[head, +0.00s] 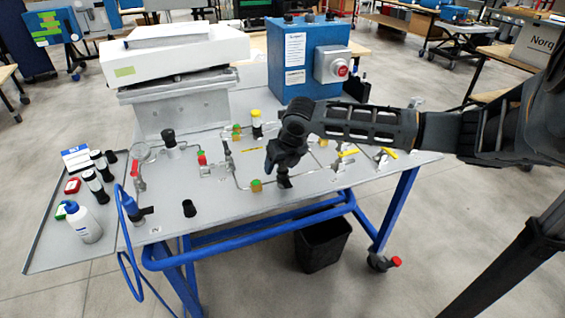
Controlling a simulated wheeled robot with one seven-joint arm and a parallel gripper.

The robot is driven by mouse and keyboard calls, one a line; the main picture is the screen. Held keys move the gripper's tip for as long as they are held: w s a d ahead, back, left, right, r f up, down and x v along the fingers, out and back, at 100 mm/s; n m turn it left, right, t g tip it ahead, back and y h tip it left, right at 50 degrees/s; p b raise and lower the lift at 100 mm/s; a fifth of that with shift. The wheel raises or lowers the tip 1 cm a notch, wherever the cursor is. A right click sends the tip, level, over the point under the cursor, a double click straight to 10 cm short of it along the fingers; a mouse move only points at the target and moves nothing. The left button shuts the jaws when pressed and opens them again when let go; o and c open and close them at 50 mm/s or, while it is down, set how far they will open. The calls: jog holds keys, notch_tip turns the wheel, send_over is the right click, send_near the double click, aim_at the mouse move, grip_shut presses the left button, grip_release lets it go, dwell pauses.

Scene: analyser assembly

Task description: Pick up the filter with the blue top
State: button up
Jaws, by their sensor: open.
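My gripper (283,180) points down over the middle of the grey table, above the front pipework, with its black arm reaching in from the right. It looks empty. I cannot clearly make out a filter with a blue top. A blue piece (128,203) with a blue hose stands at the table's front left, but I cannot tell whether it is a filter. A filter with a yellow top (257,123) stands behind my gripper, and one with a black top (170,142) stands further left. My gripper and arm hide part of the pipework.
A side tray (45,240) holds a white bottle (83,224) and several black-capped vials (96,186). A white instrument (175,55) and a blue box with a red button (300,60) stand at the back. Yellow-handled valves (348,153) lie to the right. A black bin (322,245) stands below.

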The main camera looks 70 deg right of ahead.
grip_shut()
dwell(0.5)
jog(key=shift+r, duration=0.15)
